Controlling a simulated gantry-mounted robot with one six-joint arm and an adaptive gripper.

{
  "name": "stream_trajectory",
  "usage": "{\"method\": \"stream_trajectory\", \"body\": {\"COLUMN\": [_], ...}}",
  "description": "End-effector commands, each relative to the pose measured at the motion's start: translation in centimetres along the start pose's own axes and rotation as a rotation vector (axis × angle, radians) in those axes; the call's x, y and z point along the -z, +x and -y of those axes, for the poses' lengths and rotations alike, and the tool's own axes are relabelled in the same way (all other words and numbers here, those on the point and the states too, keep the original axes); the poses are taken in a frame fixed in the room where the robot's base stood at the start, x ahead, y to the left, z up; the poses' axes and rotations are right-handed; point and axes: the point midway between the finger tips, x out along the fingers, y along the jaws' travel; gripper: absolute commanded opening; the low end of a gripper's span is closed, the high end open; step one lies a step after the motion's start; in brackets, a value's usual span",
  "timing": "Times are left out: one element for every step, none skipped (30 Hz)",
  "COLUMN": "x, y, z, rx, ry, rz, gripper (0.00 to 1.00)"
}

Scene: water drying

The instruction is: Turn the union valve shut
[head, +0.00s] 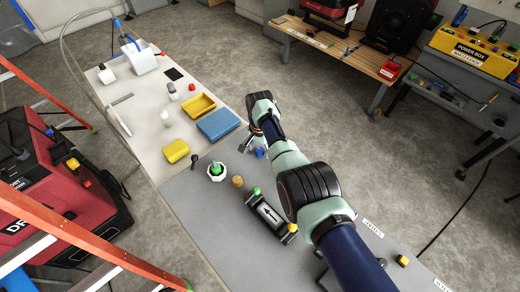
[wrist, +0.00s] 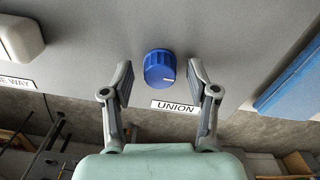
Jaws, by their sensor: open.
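The union valve is a blue ribbed knob (wrist: 160,69) with a small white mark on its right side. It stands on the grey panel, beside the "UNION" label (wrist: 175,107). In the head view the knob (head: 261,152) shows just below my gripper (head: 252,147). In the wrist view my gripper (wrist: 161,76) is open, with one finger on each side of the knob. There are clear gaps between the fingers and the knob, and nothing is held. I cannot tell the height of the fingertips above the panel.
A blue tray (head: 217,124) and yellow trays (head: 199,105) lie on the bench left of my arm. A green-topped valve (head: 216,170), a brass-coloured fitting (head: 237,181) and a black arrow-marked unit (head: 266,212) stand near the knob. A white block (wrist: 20,39) sits at the wrist view's left.

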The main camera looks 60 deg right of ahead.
Motion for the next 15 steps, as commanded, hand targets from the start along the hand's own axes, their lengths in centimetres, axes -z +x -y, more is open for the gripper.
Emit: {"method": "stream_trajectory", "body": {"x": [0.00,0.00,0.00,0.00,0.00,-0.01,-0.01,-0.01,-0.01,-0.01,-0.01,-0.01,-0.01,-0.01,-0.01], "y": [-0.03,-0.03,-0.03,-0.03,-0.03,-0.03,-0.02,-0.02,-0.02,-0.02,-0.03,-0.02,-0.02,-0.02,-0.02], "z": [0.00,0.00,0.00,0.00,-0.01,-0.01,-0.01,-0.01,-0.01,-0.01,-0.01,-0.01,-0.01,-0.01,-0.01], "rx": [0.000,0.000,0.000,0.000,0.000,0.000,0.000,0.000,0.000,0.000,0.000,0.000,0.000,0.000,0.000], "ry": [0.000,0.000,0.000,0.000,0.000,0.000,0.000,0.000,0.000,0.000,0.000,0.000,0.000,-0.001,-0.003], "rz": [0.000,0.000,0.000,0.000,0.000,0.000,0.000,0.000,0.000,0.000,0.000,0.000,0.000,0.000,0.000], "gripper": [0.57,0.53,0.46,0.41,0.36,0.29,0.24,0.19,0.12,0.07,0.03,0.00,0.00,0.00,0.00]}}
